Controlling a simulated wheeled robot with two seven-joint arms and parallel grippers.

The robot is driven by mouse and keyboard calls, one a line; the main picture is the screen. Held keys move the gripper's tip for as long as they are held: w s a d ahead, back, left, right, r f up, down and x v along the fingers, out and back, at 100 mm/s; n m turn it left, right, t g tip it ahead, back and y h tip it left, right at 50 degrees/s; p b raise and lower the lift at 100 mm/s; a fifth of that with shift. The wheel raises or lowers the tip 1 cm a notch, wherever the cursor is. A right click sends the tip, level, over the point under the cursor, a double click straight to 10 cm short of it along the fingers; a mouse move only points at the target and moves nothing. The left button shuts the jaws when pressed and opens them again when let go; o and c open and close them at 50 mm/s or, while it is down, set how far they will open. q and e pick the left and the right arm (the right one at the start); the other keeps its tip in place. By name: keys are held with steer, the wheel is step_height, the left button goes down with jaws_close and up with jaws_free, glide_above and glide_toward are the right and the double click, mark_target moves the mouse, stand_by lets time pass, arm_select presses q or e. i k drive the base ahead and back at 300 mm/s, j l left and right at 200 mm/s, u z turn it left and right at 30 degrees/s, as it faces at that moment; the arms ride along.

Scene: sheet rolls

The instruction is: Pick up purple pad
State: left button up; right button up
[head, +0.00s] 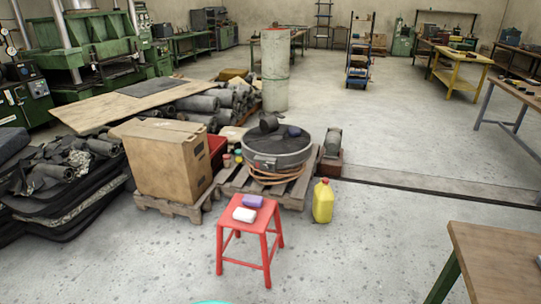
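The purple pad (253,201) lies on the seat of a small red stool (265,217) in the lower middle of the head view. A white pad or block (244,214) lies just in front of it and to its left on the same seat, close to it. Neither of my grippers shows in the head view.
A yellow jug (323,201) stands on the floor right of the stool. Behind are a dark round drum (275,155) on a wooden pallet and a large cardboard box (165,165). A wooden table (495,260) is at lower right. The floor between stool and table is clear.

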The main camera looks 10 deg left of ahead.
mark_target(248, 201)
steer(key=i+l+u, duration=0.3)
steer(key=i+l, duration=0.4)
steer(key=i+l+u, duration=0.25)
steer(key=i+l, duration=0.45)
steer(key=l, duration=0.15)
